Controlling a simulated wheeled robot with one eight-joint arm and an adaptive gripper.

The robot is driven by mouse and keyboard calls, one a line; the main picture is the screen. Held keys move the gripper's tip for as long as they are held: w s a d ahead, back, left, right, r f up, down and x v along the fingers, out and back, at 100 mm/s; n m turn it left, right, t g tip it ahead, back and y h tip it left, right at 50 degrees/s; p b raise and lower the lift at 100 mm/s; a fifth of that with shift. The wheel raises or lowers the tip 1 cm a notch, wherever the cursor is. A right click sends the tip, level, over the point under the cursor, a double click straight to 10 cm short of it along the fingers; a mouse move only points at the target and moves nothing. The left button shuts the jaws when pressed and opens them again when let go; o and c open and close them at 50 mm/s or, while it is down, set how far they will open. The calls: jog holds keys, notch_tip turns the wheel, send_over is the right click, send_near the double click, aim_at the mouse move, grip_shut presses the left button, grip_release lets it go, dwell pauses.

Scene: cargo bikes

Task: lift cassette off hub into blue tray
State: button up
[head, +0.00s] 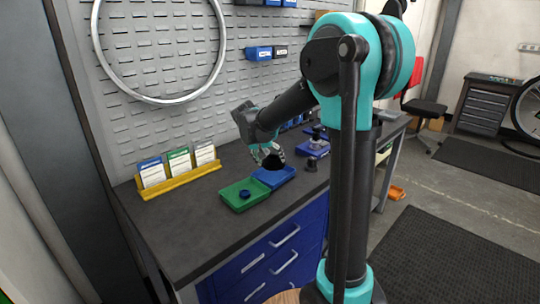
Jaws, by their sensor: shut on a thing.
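My gripper (266,152) is over the workbench, pointing down above the blue tray (284,177). It is shut on a dark round piece, the cassette (274,162), which hangs just over the tray's left part. I cannot tell whether the cassette touches the tray. The hub is not clearly made out; a small dark upright part (311,164) stands on the bench to the right of the tray, by a blue holder (313,149).
A yellow rack (180,181) of cards stands at the back left. The bench's front left is clear. A pegboard wall (140,50) rises behind.

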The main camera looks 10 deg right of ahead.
aim_at(270, 179)
jog(key=shift+f, duration=2.3)
jog(key=shift+f, duration=0.45)
jog(key=o, duration=2)
jog(key=shift+c, duration=0.2)
